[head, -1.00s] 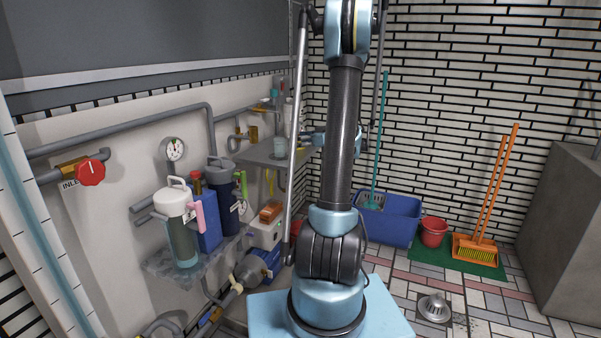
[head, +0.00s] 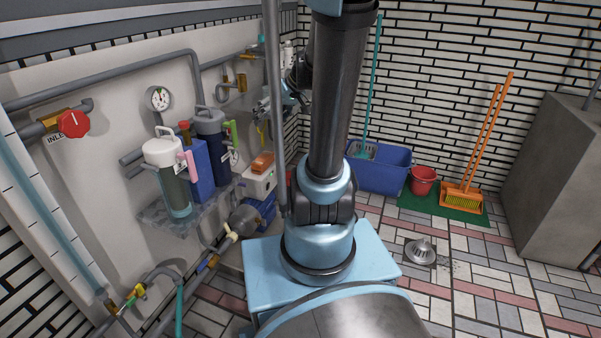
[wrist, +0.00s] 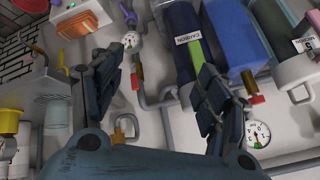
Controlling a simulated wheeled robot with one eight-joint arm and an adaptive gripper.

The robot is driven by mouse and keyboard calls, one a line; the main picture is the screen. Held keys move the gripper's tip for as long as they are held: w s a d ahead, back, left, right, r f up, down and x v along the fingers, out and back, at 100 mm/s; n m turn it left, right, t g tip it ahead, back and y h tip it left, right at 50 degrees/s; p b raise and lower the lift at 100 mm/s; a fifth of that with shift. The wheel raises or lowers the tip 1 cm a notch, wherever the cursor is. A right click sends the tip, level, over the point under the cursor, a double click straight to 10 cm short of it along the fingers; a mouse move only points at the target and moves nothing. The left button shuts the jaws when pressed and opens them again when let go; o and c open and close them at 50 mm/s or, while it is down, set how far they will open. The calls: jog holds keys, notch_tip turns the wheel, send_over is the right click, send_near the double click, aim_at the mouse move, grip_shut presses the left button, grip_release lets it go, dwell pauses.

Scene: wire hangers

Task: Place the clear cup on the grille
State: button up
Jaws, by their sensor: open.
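A pale translucent cup-like thing (wrist: 55,114) shows at the left edge of the wrist view, outside my fingers; I take it for the clear cup, though its shape is hard to tell. My gripper (wrist: 152,66) is open and empty, its fingers spread before the wall pipes. In the head view my gripper (head: 268,104) is small, near the wall beside my arm, and the cup is not clear there. A domed metal slotted cover (head: 420,250) sits on the floor at the right, apart from my gripper; I cannot tell whether it is the grille.
Filter canisters (head: 166,178) stand on a wall shelf (head: 160,222) at the left. Pipes, a gauge (head: 158,98) and a red valve (head: 73,123) line the wall. A blue bin (head: 378,170), red bucket (head: 423,180) and broom (head: 462,198) stand at the back. Floor at right is mostly clear.

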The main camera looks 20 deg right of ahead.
jog(key=s+d+f+m+h, duration=0.1)
jog(key=s+f+h, duration=0.1)
jog(key=s, duration=0.5)
jog(key=s+d+f+m+g+h, duration=0.1)
jog(key=s+d+f+m+h, duration=0.1)
jog(key=s+f, duration=0.2)
jog(key=s+d+f+m+g+h, duration=0.1)
jog(key=s+d+f+h, duration=0.1)
jog(key=s, duration=0.8)
jog(key=shift+s+d+f, duration=0.25)
jog(key=shift+s+f, duration=0.05)
jog(key=shift+f, duration=0.15)
